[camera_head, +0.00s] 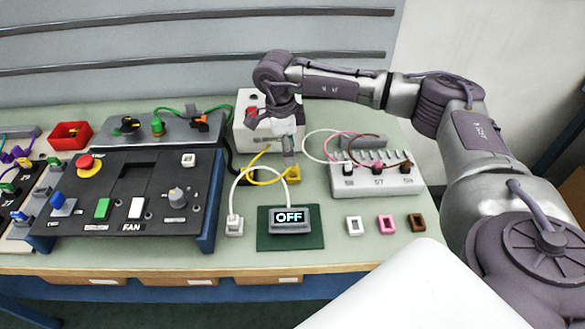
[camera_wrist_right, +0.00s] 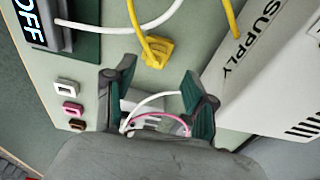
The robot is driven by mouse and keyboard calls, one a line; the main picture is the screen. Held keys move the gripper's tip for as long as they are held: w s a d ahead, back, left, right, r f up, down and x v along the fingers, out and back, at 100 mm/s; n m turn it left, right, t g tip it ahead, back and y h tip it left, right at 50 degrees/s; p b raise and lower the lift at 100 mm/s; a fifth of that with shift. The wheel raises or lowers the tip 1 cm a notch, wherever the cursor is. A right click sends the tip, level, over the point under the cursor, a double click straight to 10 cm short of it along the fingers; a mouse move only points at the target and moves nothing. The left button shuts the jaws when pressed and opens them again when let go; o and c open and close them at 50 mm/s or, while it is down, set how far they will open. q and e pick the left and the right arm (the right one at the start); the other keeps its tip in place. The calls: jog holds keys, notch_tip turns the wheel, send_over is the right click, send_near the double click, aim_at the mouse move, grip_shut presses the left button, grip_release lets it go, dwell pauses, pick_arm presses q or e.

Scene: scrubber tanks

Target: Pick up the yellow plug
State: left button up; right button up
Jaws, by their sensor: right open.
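The yellow plug (camera_head: 293,174) lies on the green table top behind the OFF display, with a yellow cable running from it. In the right wrist view the yellow plug (camera_wrist_right: 157,52) shows whole, just beyond the fingertips. My right gripper (camera_head: 289,150) points down above and slightly behind the plug in the head view. In the wrist view my right gripper (camera_wrist_right: 158,74) is open, its two dark green fingers apart with nothing held between them. The plug is apart from the fingers, as far as I can tell. My left gripper is not in view.
The white supply box (camera_head: 268,135) stands close behind the plug. The OFF display (camera_head: 289,218) sits in front on a dark green mat. A white socket block (camera_head: 376,177) with cables is at the right. The black fan panel (camera_head: 130,195) is left.

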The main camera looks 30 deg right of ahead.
aim_at(293, 172)
jog(key=shift+s+f+p, duration=0.3)
jog(key=shift+f+p, duration=0.25)
jog(key=shift+f, duration=0.25)
jog(key=f, duration=0.2)
jog(key=shift+s+d+f+p, duration=0.15)
jog(key=shift+d+f+p, duration=0.05)
jog(key=shift+f+p, duration=0.1)
jog(key=shift+f, duration=0.45)
jog(key=c, duration=0.8)
grip_shut()
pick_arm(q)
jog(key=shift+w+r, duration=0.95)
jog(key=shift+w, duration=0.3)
